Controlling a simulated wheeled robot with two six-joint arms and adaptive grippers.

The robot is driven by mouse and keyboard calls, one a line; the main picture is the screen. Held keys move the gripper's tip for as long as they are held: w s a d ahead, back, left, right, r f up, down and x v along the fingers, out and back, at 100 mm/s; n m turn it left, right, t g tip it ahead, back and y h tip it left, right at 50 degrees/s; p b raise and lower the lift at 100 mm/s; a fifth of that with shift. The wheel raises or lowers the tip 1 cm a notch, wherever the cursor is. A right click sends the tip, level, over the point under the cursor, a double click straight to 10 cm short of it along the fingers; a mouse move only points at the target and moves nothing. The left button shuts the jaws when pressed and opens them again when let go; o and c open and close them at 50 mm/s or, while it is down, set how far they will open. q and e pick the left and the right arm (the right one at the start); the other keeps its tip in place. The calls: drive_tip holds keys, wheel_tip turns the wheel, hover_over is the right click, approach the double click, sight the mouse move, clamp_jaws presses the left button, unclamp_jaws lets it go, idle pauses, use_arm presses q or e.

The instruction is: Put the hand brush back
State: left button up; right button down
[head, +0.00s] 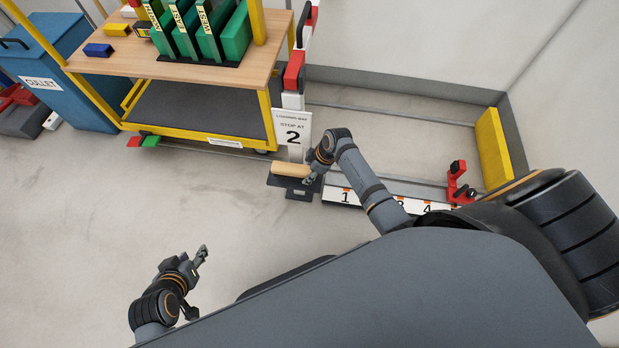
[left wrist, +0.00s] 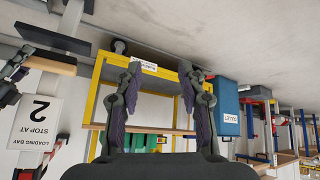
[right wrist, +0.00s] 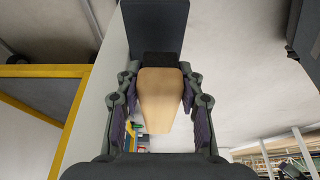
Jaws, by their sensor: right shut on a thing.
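The hand brush shows in the head view as a pale wooden piece (head: 291,170) above a dark part, just in front of the loading bay sign (head: 293,128). My right gripper (head: 311,172) is shut on its wooden part (right wrist: 158,100), which sits between both fingers in the right wrist view. The brush also shows in the left wrist view (left wrist: 48,60), beside the sign (left wrist: 36,122). I cannot tell whether its dark underside touches anything. My left gripper (head: 202,254) is open and empty over bare floor; its fingers stand apart in the left wrist view (left wrist: 157,85).
A yellow-framed cart (head: 190,135) with a wooden top and green panes in a rack stands behind at left. A blue cullet bin (head: 60,75) is beside it. Numbered floor plates (head: 343,196) and a red clamp-like piece (head: 458,183) lie right of the sign.

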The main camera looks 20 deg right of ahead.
drive_tip(key=shift+w+f+b, duration=0.15)
drive_tip(key=shift+f+b, duration=0.35)
drive_tip(key=shift+f, duration=0.35)
drive_tip(key=shift+f+b, duration=0.45)
drive_tip(key=shift+f, duration=0.45)
use_arm(q)
drive_tip(key=w+r+t, duration=0.7)
drive_tip(key=w+r, duration=0.3)
drive_tip(key=r, duration=0.2)
drive_tip(key=shift+w+a+r, duration=0.2)
drive_tip(key=shift+a, duration=0.25)
drive_tip(key=shift+w+r+t, duration=0.2)
drive_tip(key=shift+r+t, duration=0.1)
drive_tip(key=shift+r, duration=0.05)
use_arm(e)
drive_tip(key=shift+f, duration=0.1)
drive_tip(key=c, duration=0.8)
unclamp_jaws()
drive_tip(key=shift+c, duration=0.2)
use_arm(q)
drive_tip(key=shift+r, duration=0.1)
